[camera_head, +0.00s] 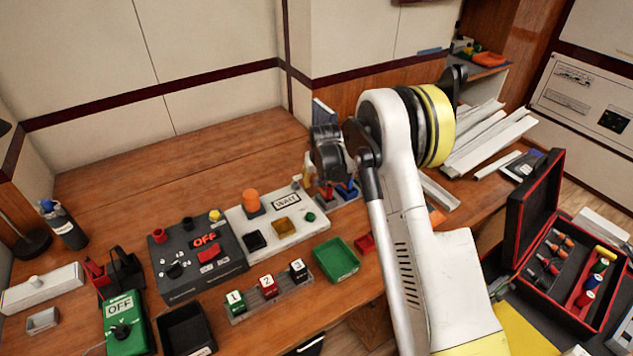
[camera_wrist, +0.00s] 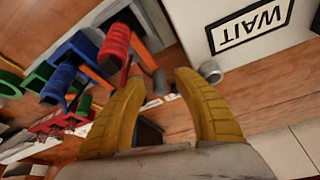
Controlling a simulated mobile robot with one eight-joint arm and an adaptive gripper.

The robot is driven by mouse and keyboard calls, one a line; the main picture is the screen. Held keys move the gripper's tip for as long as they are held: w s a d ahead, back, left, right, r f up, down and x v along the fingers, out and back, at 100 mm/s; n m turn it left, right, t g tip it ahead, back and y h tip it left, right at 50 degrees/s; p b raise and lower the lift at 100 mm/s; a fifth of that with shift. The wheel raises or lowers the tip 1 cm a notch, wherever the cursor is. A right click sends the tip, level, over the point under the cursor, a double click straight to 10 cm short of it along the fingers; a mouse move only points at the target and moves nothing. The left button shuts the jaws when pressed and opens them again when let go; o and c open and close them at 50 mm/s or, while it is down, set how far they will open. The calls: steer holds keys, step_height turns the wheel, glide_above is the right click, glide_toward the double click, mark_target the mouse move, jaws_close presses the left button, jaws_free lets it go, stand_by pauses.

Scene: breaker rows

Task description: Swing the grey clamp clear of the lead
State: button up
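My gripper (camera_wrist: 157,92) has its two yellow fingers spread with a gap between them and nothing held. A small grey round piece (camera_wrist: 210,71) lies just beyond the right fingertip, beside the white WAIT board (camera_wrist: 232,38); I cannot tell whether it is the grey clamp. A red ribbed piece (camera_wrist: 115,45) and a blue one (camera_wrist: 60,82) are left of the fingers in the wrist view. In the head view the red piece (camera_head: 327,190) and blue piece (camera_head: 347,188) show below my wrist. I cannot make out the lead.
A dark OFF box (camera_head: 185,270), a green tray (camera_head: 336,259) and numbered blocks 1, 2, 3 (camera_head: 268,286) stand left of my arm. An open red-lined case (camera_head: 520,215) is at right. Bare table (camera_head: 150,170) lies at the back left.

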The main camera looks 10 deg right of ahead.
jaws_close()
steer(key=shift+a+n, duration=0.1)
steer(key=shift+n, duration=0.2)
steer(key=n, duration=0.2)
steer(key=a+n+y, duration=0.1)
steer(key=s+n+y, duration=0.1)
steer(key=n, duration=0.1)
steer(key=shift+a+n, duration=0.25)
steer(key=shift+n, duration=0.05)
steer(key=shift+s+a+n+g+y, duration=0.15)
steer(key=shift+s+n+g+y, duration=0.2)
steer(key=shift+n, duration=0.6)
steer(key=shift+s+a+n+g+y, duration=0.15)
steer(key=shift+s+n+g+y, duration=0.15)
steer(key=shift+n, duration=0.7)
steer(key=shift+s+a+n+g+y, duration=0.15)
steer(key=shift+s+n+g+y, duration=0.15)
steer(key=shift+n, duration=0.65)
jaws_free()
steer(key=shift+r, duration=0.15)
